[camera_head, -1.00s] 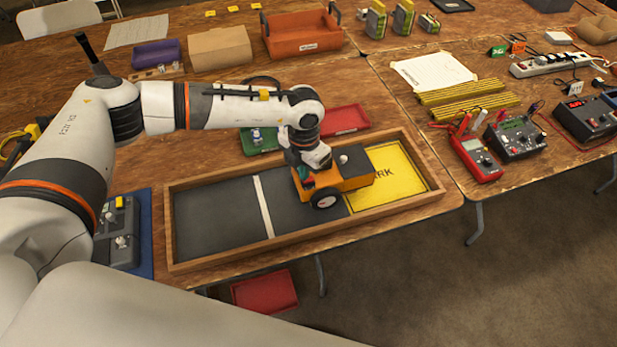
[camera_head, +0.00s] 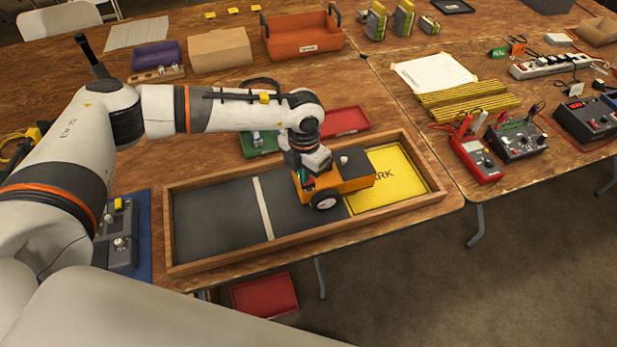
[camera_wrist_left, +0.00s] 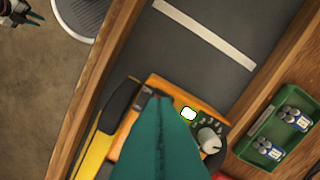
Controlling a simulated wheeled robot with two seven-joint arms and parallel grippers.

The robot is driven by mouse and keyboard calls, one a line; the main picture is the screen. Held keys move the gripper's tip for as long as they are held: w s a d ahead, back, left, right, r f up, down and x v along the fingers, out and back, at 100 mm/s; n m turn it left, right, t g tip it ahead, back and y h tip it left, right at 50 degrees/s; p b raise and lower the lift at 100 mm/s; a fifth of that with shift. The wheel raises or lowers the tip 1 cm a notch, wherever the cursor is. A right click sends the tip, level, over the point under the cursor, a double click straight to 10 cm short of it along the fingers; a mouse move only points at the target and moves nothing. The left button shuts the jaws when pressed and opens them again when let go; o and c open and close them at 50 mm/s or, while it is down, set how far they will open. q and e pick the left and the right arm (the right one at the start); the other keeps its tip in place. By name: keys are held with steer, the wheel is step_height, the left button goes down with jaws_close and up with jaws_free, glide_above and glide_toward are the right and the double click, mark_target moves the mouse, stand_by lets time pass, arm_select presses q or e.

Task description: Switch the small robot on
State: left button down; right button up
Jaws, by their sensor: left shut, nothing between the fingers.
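The small robot (camera_head: 345,184) is orange with white-hubbed wheels and stands in the wooden-framed tray (camera_head: 217,262), beside and partly over the yellow park area (camera_head: 395,175). In the left wrist view its orange body (camera_wrist_left: 160,85) shows a panel with a bright white-green patch (camera_wrist_left: 188,114) and a pale round knob (camera_wrist_left: 209,138). My left gripper (camera_head: 305,180) is shut and empty at the robot's left end. Its teal fingers (camera_wrist_left: 160,110) cover part of the panel in the wrist view; I cannot tell whether they touch it. My right gripper (camera_wrist_left: 33,17) shows small at the wrist view's corner.
A green tray (camera_head: 260,152) with small batteries and a red tray (camera_head: 347,120) lie behind the wooden frame. A grey control box (camera_head: 122,240) on a blue mat is at the left. Meters (camera_head: 478,160) stand on the right table. The dark lane (camera_head: 215,215) is clear.

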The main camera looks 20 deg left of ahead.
arm_select(q)
steer(key=shift+r+p, duration=1.65)
steer(key=shift+r, duration=1.65)
steer(key=shift+s+f, duration=0.1)
steer(key=shift+f, duration=0.05)
